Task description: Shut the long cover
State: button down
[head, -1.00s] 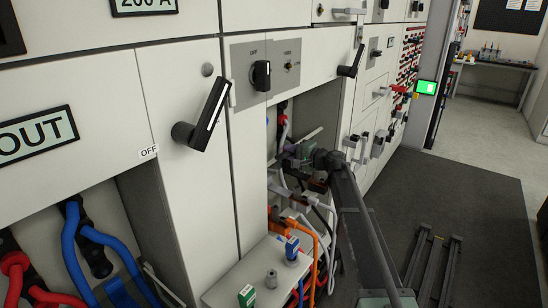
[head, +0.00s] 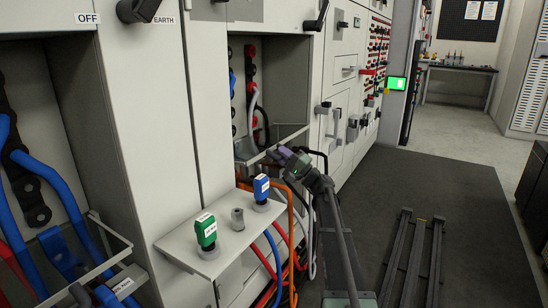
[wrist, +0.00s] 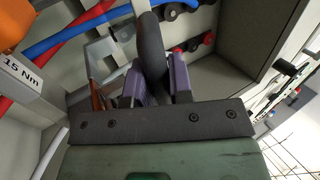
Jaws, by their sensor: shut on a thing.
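My gripper (head: 284,157) is at the lower front of the middle cabinet's open compartment. In the wrist view its purple fingers (wrist: 158,85) are shut on a dark rounded bar (wrist: 151,45), which looks like a handle. A thin grey panel edge (head: 290,138) shows at the compartment's lower opening beside the gripper. It may belong to the long cover, but I cannot tell for sure. The compartment stands open, with cables and red and black terminals (head: 251,88) visible inside. My arm hides part of the opening's lower edge.
A grey shelf (head: 185,247) juts out in front, carrying a green block (head: 205,232), a blue block (head: 261,188) and a grey knob (head: 237,218). Orange, red and blue cables hang below. A left compartment (head: 50,130) is also open.

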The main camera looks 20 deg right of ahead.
notch_tip(320, 180, down, 3)
jog(key=shift+f+b, duration=0.2)
jog(key=shift+b, duration=0.9)
jog(key=c, duration=1)
grip_release()
jog(key=b+v, duration=0.5)
jog(key=v, duration=0.5)
jog(key=shift+s+d+f, duration=0.15)
jog(key=shift+s+f, duration=0.05)
jog(key=shift+s, duration=0.05)
